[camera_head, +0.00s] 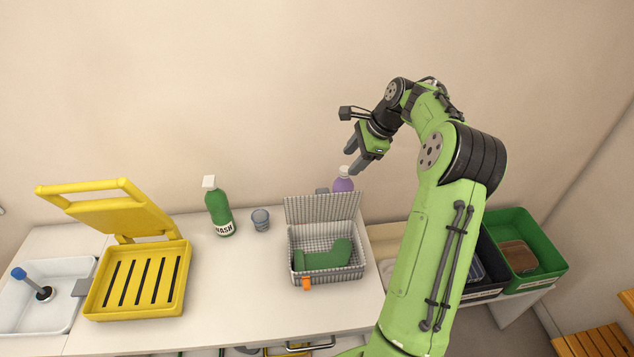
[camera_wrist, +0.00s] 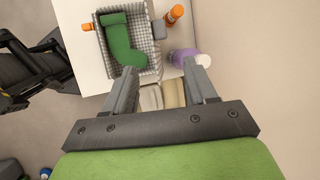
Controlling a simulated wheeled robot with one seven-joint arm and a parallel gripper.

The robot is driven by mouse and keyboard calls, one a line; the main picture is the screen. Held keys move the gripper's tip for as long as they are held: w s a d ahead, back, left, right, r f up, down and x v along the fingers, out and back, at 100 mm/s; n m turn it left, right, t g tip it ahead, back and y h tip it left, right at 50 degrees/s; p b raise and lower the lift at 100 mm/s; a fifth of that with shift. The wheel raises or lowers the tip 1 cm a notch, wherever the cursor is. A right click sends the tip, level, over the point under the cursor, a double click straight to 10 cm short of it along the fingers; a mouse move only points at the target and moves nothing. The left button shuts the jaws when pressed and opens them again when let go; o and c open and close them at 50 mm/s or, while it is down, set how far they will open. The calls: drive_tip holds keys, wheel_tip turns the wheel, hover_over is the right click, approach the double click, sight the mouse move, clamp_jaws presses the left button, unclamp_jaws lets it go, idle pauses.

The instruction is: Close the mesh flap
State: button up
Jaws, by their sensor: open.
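The mesh flap (camera_head: 322,207) stands raised, hinged along the back edge of a grey mesh basket (camera_head: 345,272) on the counter. A green, bent object (camera_head: 322,257) lies inside the basket. An orange tab (camera_head: 306,284) sits at the basket's front. My gripper (camera_head: 354,159) is open and empty, above and behind the basket, over a purple bottle. In the wrist view the basket (camera_wrist: 152,30) is at the top, beyond my open fingers (camera_wrist: 163,72). The flap is hard to make out in the wrist view.
A purple bottle (camera_head: 343,183) stands just behind the flap. A green wash bottle (camera_head: 218,207) and a cup (camera_head: 261,219) stand to the left. A yellow press with its lid up (camera_head: 123,217) is further left. Green (camera_head: 530,225) and black bins are at right.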

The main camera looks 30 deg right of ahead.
sight(323, 191)
drive_tip(key=x, duration=1.6)
drive_tip(key=shift+a, duration=0.2)
clamp_jaws()
